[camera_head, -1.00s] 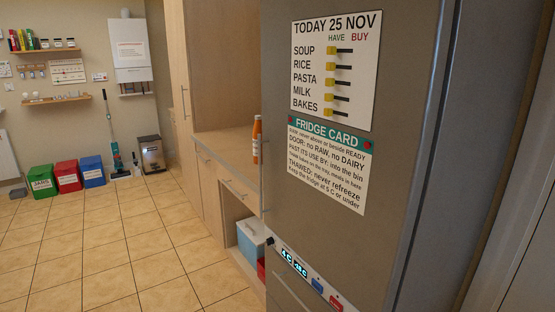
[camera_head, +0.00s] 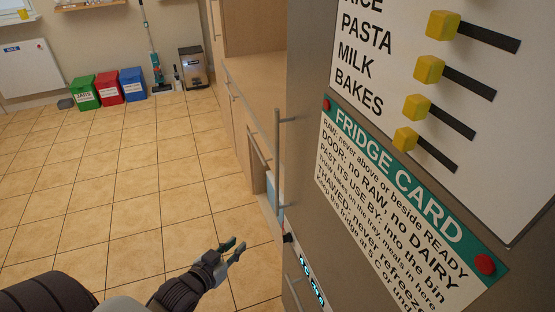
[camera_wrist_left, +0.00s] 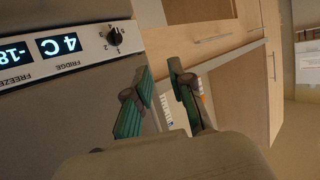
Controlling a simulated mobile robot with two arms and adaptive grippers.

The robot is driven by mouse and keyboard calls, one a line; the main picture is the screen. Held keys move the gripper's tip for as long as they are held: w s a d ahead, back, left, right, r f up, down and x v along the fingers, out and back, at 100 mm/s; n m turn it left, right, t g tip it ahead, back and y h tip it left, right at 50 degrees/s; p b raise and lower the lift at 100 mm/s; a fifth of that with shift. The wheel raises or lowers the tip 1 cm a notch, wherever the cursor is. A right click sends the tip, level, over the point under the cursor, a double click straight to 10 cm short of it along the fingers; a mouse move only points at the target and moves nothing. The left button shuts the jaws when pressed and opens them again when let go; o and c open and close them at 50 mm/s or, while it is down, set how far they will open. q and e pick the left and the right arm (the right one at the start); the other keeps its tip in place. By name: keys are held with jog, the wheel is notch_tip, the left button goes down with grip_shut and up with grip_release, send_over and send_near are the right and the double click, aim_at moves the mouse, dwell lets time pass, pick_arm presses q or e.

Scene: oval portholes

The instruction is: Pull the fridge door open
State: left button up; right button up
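The fridge door (camera_head: 305,120) is a grey-brown panel on the right of the head view, and it looks closed. Its upright metal handle (camera_head: 279,165) runs along the door's left edge. My left gripper (camera_head: 239,246) is below and left of the handle, apart from it, with its green-padded fingers apart and nothing between them. In the left wrist view the open fingers (camera_wrist_left: 160,70) point up beside the fridge's control strip (camera_wrist_left: 70,45), which reads 4 C and -18. My right gripper is in neither view.
The fridge card (camera_head: 400,200) and a shopping board (camera_head: 430,70) with yellow sliders are on the door. A wooden counter (camera_head: 262,85) with drawers stands beyond the fridge. Coloured bins (camera_head: 107,88) are at the far wall. The tiled floor (camera_head: 120,200) is clear.

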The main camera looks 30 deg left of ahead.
aim_at(277, 167)
pick_arm(q)
jog(key=d+r+m+t+h+p, duration=0.1)
jog(key=d+r+t, duration=0.1)
jog(key=r, duration=0.8)
jog(key=d+r+t+h, duration=0.1)
jog(key=d+r+t, duration=0.1)
jog(key=r, duration=0.8)
jog(key=w+p, duration=0.1)
jog(key=w, duration=0.3)
jog(key=w+d+p, duration=0.1)
jog(key=w, duration=0.4)
jog(key=w+p, duration=0.1)
jog(key=w, duration=0.3)
jog(key=shift+w+d+r, duration=0.15)
jog(key=shift+w+d, duration=0.15)
jog(key=shift+d, duration=0.05)
grip_shut()
